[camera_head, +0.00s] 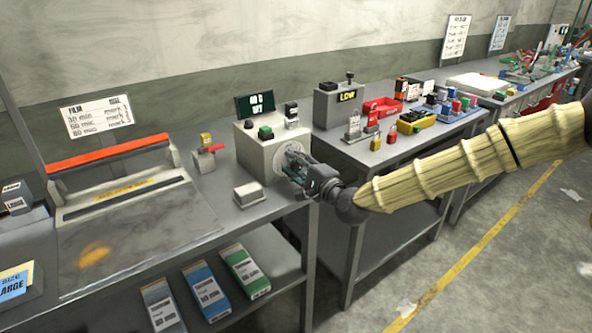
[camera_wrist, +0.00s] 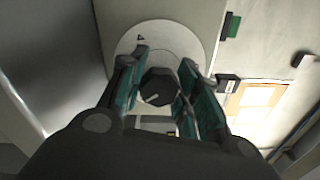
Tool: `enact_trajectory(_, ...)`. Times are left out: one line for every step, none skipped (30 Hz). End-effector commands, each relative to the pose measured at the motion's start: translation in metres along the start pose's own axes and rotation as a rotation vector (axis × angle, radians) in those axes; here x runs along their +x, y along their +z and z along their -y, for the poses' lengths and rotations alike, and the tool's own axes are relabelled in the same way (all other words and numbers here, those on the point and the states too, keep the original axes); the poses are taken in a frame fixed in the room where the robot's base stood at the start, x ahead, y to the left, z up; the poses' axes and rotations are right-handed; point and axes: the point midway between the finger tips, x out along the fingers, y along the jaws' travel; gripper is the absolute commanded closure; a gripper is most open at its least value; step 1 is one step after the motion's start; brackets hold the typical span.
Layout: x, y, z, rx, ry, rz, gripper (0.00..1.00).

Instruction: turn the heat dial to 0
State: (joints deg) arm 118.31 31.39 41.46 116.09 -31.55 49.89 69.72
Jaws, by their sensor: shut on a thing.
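The heat dial is a dark, many-sided knob (camera_wrist: 158,88) with a pale pointer line, on a round light dial plate (camera_wrist: 160,42) with a small dark mark near its top. In the head view my gripper (camera_head: 295,168) reaches the box front from the right and hides most of the knob. The dial's numbers cannot be read.
A green button (camera_head: 265,132) and a small block (camera_head: 291,113) are on top of the box. A grey block (camera_head: 250,194) lies on the bench in front. A sealer with a red bar (camera_head: 108,153) is further left.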

Motion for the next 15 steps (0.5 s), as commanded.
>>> enact_trajectory(0.0002,0.0001,-0.0019,-0.046,-0.001,0.001,0.92)
enact_trajectory(0.0002,0.0001,-0.0017,-0.074,-0.001,0.001,0.92)
enact_trajectory(0.0001,-0.0001,-0.002,-0.112,0.0,0.001,0.92)
enact_trajectory(0.0,-0.0003,-0.0024,-0.141,0.0,0.001,0.92)
enact_trajectory(-0.0001,-0.0004,-0.0025,-0.17,0.0,0.001,0.92)
enact_trajectory(0.0001,-0.0001,-0.0021,-0.208,-0.001,0.001,0.92)
enact_trajectory(0.0002,0.0002,-0.002,-0.236,-0.001,0.001,0.92)
enact_trajectory(0.0002,0.0003,-0.0022,-0.265,-0.001,0.001,0.92)
enact_trajectory(0.0001,0.0001,-0.0027,-0.303,0.0,0.001,0.92)
enact_trajectory(0.0,-0.0001,-0.0028,-0.332,0.0,0.001,0.92)
enact_trajectory(0.0,-0.0002,-0.0024,-0.36,-0.001,0.001,0.92)
enact_trajectory(0.0001,-0.0001,-0.0021,-0.398,-0.001,0.001,0.92)
enact_trajectory(0.0001,0.0,-0.0023,-0.427,-0.001,0.001,0.92)
enact_trajectory(0.0001,-0.0001,-0.0027,-0.456,-0.001,0.001,0.92)
enact_trajectory(0.0001,-0.0001,-0.003,-0.494,0.0,0.001,0.92)
